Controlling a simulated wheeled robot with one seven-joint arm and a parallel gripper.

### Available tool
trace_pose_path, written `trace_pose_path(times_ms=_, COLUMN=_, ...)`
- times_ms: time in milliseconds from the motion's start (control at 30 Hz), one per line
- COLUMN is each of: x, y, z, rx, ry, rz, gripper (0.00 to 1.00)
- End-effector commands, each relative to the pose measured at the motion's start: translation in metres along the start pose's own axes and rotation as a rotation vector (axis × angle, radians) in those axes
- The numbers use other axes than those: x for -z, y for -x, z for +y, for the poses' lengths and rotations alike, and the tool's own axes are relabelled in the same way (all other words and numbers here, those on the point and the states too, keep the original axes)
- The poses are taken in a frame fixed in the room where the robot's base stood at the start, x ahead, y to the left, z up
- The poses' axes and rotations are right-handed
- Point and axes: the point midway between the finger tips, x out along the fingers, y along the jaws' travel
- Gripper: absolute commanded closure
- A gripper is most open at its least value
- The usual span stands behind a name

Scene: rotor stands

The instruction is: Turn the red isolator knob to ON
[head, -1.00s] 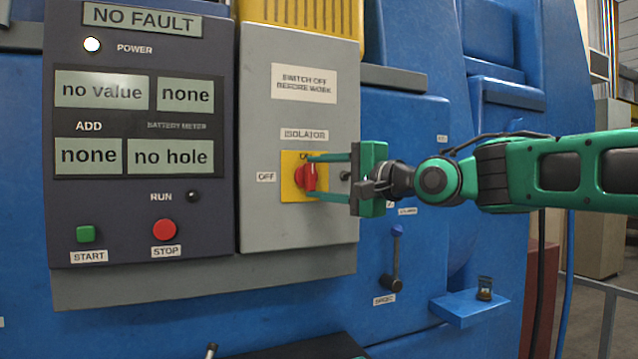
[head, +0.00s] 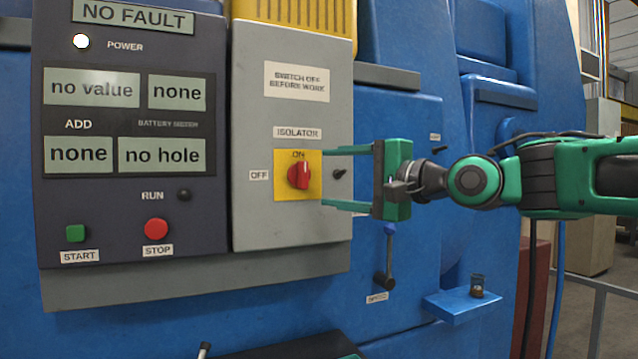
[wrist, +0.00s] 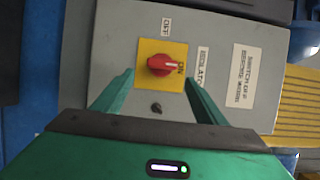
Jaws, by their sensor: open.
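The red isolator knob (head: 299,175) sits on a yellow plate (head: 314,190) on the grey isolator box (head: 295,226). Its grip ridge stands upright, toward the ON mark above it; the OFF label (head: 259,175) is to its left. In the wrist view the knob (wrist: 160,65) shows its white pointer line aimed at the ON word. My gripper (head: 323,179) is open and empty, to the right of the knob, with fingertips above and below its height. In the wrist view the two green fingers (wrist: 160,88) stand apart, short of the knob and not touching it.
A small black catch (head: 339,174) sticks out of the box right of the plate. The dark control panel (head: 130,218) with a lit POWER lamp (head: 81,41) is to the left.

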Motion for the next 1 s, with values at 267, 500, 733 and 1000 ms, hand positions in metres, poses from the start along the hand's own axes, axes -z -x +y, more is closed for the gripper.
trace_pose_path(times_ms=267, x=0.001, y=0.04, z=0.001, rx=-0.001, ry=0.0, rz=0.002, gripper=0.34)
trace_pose_path(times_ms=500, x=0.001, y=0.047, z=0.001, rx=-0.002, ry=-0.001, rz=0.001, gripper=0.34)
trace_pose_path(times_ms=733, x=0.001, y=0.047, z=0.001, rx=-0.002, ry=-0.001, rz=0.001, gripper=0.34)
trace_pose_path(times_ms=1000, x=0.021, y=0.055, z=0.028, rx=-0.077, ry=0.053, rz=0.053, gripper=0.34)
